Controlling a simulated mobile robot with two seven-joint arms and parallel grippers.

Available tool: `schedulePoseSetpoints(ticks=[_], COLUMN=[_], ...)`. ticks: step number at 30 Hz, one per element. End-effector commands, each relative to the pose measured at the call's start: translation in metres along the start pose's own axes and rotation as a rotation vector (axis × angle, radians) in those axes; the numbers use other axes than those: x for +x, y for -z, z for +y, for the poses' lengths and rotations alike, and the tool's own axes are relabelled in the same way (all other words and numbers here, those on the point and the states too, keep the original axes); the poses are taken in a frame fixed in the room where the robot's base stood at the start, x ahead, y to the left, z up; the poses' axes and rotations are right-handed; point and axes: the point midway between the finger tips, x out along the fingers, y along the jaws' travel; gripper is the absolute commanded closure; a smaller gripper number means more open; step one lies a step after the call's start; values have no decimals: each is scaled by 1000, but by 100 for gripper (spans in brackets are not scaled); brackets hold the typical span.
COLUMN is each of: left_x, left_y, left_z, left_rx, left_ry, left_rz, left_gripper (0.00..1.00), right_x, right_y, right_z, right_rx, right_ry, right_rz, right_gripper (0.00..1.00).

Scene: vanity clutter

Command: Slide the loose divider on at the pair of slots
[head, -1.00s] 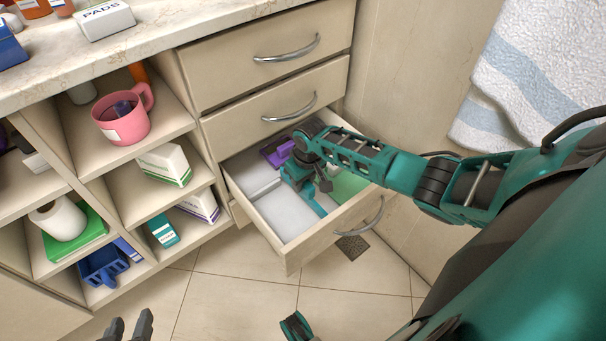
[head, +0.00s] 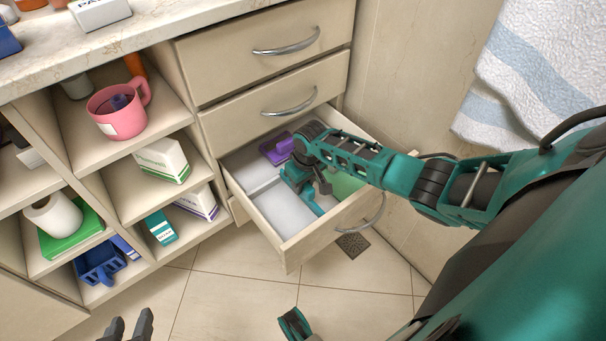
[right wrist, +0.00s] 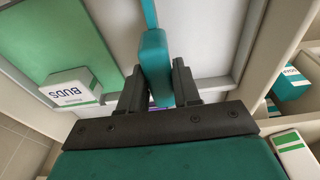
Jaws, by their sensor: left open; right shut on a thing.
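The open drawer (head: 290,258) holds pale compartments and a green-floored one. My right gripper (right wrist: 156,84) reaches down into it and is shut on a teal piece (right wrist: 154,55), which I take to be the divider. A teal strip (right wrist: 149,12) runs on from that piece. In the head view a teal strip (head: 312,204) shows beside the gripper, low in the drawer. The arm hides most of it. The pair of slots cannot be made out. My left gripper (head: 130,327) is open and empty over the floor, away from the drawer.
A purple object (head: 275,148) sits at the drawer's back. Left are shelves with a pink mug (head: 116,110), cartons and a blue basket (head: 99,262). A towel (head: 540,75) hangs at right.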

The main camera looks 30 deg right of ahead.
Motion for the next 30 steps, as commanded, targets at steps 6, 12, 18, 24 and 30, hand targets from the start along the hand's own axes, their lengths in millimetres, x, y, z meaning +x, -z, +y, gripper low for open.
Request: schedulePoseSetpoints(ticks=[6, 12, 18, 24, 30], left_x=[2, 4, 5, 5, 5], left_y=[-5, -8, -8, -8, -8], left_z=[-1, -1, -1, -1, 0], left_rx=[6, 6, 6, 5, -1], left_ry=[0, 0, 0, 0, 0], left_rz=[-1, -1, -2, -1, 0], left_gripper=[57, 57, 57, 57, 57], right_x=[6, 11, 12, 13, 13], right_y=[0, -1, -1, -2, -2], right_z=[0, 0, 0, 0, 0], right_rx=[0, 0, 0, 0, 0], right_ry=[0, 0, 0, 0, 0], right_rz=[1, 2, 2, 1, 1], right_gripper=[100, 100, 60, 41, 38])
